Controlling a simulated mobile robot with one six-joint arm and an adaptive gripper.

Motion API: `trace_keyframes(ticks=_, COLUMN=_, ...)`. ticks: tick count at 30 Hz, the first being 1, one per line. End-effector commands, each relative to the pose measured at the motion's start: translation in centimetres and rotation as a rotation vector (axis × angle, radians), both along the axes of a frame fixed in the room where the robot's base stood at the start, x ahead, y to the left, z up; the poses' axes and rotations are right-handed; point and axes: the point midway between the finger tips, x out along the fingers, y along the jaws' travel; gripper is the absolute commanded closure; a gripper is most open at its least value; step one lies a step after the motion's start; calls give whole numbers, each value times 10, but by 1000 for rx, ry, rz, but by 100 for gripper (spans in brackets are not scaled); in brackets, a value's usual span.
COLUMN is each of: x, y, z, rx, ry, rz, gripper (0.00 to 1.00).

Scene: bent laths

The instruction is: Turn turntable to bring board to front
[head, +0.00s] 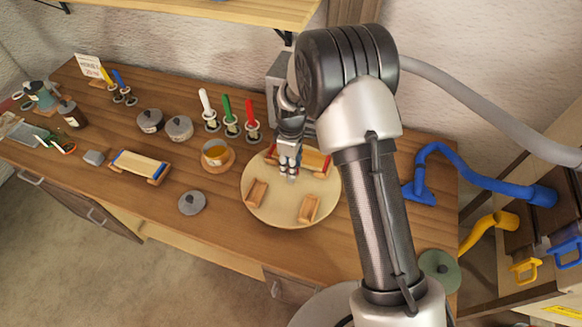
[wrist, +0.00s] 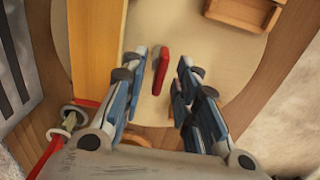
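The turntable (head: 273,213) is a round beige disc on the workbench; its surface also fills much of the wrist view (wrist: 200,30). A light wooden board (wrist: 98,45) lies along the left of the wrist view; in the head view my gripper partly hides it at the back of the disc (head: 313,159). A small red upright piece (wrist: 160,70) is on the disc beside the board. My gripper (head: 289,176) points down over the disc. Its fingers (wrist: 162,62) are apart, one on each side of the red piece, with visible gaps.
Two small wooden blocks (head: 257,191) stand on the disc's near half. A blue-edged board on a stand (head: 140,165) lies farther left.

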Motion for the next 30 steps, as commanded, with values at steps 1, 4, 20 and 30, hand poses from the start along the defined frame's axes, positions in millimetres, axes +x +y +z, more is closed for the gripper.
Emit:
trace_keyframes(ticks=1, x=0, y=0, z=-5, rx=-1, ry=1, rz=0, gripper=72)
trace_keyframes(ticks=4, x=0, y=0, z=-10, rx=0, ry=0, rz=0, gripper=72)
trace_keyframes(ticks=20, x=0, y=0, z=-12, rx=0, ry=0, rz=0, gripper=87)
trace_keyframes(ticks=30, x=0, y=0, z=-11, rx=0, ry=0, rz=0, gripper=100)
